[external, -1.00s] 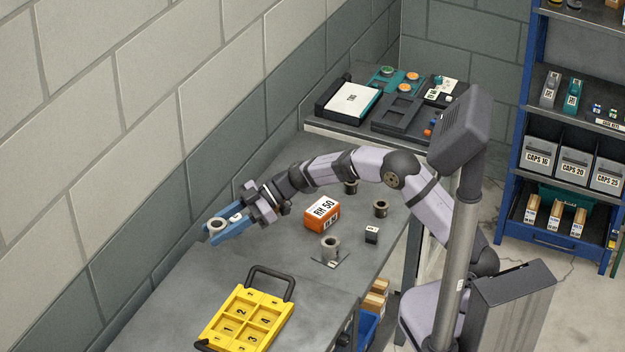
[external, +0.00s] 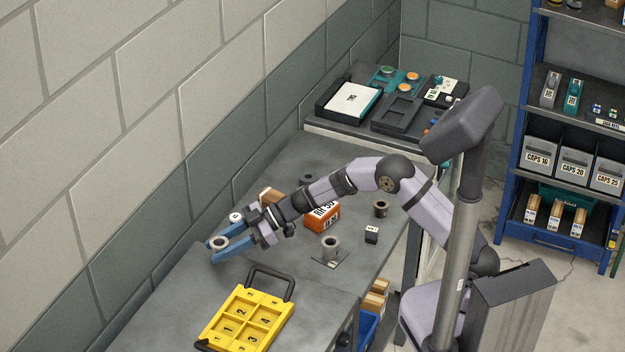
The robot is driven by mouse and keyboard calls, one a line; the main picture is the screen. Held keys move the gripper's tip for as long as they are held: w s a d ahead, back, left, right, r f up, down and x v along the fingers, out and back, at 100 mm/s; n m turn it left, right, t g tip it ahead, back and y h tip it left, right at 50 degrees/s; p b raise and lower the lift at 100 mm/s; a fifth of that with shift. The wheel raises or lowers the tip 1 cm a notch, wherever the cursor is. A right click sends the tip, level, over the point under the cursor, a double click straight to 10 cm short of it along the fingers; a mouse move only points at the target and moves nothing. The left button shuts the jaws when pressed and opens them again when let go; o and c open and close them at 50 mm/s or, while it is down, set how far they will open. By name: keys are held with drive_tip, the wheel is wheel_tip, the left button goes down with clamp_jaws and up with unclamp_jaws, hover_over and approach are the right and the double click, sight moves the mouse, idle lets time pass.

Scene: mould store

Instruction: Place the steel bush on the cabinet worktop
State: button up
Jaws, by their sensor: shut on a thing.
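The steel bush (external: 219,242), a short grey ring, is held between the blue fingers of my gripper (external: 216,246) at the left. My gripper is shut on it, with the fingers pointing left. The bush is over the back left part of the near grey worktop (external: 185,300), which I take for the cabinet worktop. I cannot tell the exact height between the bush and the surface.
A yellow numbered tray (external: 246,318) with black handles lies on the near worktop. Behind are an orange box (external: 322,217), a flanged bush (external: 331,247), another bush (external: 381,208), a small dark block (external: 372,234) and a white-topped piece (external: 236,218). A block wall (external: 120,190) runs along the left.

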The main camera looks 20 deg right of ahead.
sight(223, 267)
drive_tip(key=shift+f, duration=1.8)
drive_tip(key=shift+f, duration=0.15)
drive_tip(key=o, duration=1.3)
drive_tip(key=shift+f, duration=0.1)
drive_tip(key=shift+d+r, duration=0.2)
drive_tip(key=shift+r, duration=0.05)
drive_tip(key=b+v, duration=0.1)
drive_tip(key=v, duration=1)
drive_tip(key=shift+d+r, duration=0.1)
drive_tip(key=shift+d, duration=0.25)
